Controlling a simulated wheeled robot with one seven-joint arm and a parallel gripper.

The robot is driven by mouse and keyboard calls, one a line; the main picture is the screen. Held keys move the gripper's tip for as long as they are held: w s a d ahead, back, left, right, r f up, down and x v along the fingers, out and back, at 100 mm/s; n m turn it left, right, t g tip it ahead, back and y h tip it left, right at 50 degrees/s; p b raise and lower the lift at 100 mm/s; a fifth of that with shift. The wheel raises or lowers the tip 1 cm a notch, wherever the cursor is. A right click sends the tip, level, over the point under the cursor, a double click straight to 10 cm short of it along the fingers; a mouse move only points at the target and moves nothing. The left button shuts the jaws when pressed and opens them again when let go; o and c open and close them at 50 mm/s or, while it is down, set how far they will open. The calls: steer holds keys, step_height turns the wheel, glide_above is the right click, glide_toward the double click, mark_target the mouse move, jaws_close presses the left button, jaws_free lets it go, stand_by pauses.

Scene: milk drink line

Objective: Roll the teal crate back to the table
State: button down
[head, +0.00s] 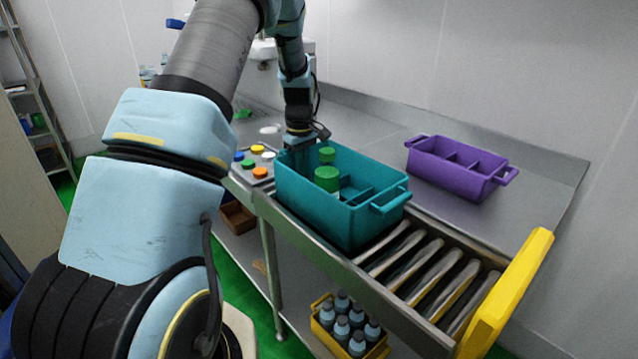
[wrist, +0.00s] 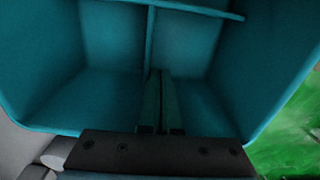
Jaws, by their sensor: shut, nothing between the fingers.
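The teal crate (head: 327,217) stands upright at the left end of the roller track (head: 425,275), by the steel table top. It has dividers and holds two green-topped containers, a nearer one (head: 327,179) and a farther one (head: 326,155). My gripper (wrist: 160,105) reaches down at the crate's far left end; in the head view its fingertips are hidden. In the wrist view the fingers are together with nothing between them, over the inside of the teal crate (wrist: 205,100), near a divider. I cannot tell whether they touch the crate wall.
A purple crate (head: 455,178) stands on the steel table (head: 375,150) at the back right. A yellow stop plate (head: 507,295) closes the track's right end. Bare rollers lie between it and the teal crate. Several coloured caps lie left of the crate. A yellow crate of bottles (head: 325,318) sits below.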

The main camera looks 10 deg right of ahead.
steer(key=shift+w+a, duration=0.25)
steer(key=shift+w, duration=0.1)
steer(key=shift+r, duration=0.1)
step_height(320, 180, up, 10)
steer(key=p, duration=0.7)
steer(key=s+a+r+m, duration=0.2)
steer(key=s+a, duration=0.6)
steer(key=s, duration=0.4)
steer(key=s+a+r+m+t+b, duration=0.1)
steer(key=s+a+r+m, duration=0.2)
steer(key=s, duration=0.8)
steer(key=a+m, duration=0.2)
steer(key=a, duration=0.2)
steer(key=shift+s+a+t, duration=0.3)
steer(key=shift+s+a, duration=0.05)
steer(key=shift+s, duration=0.05)
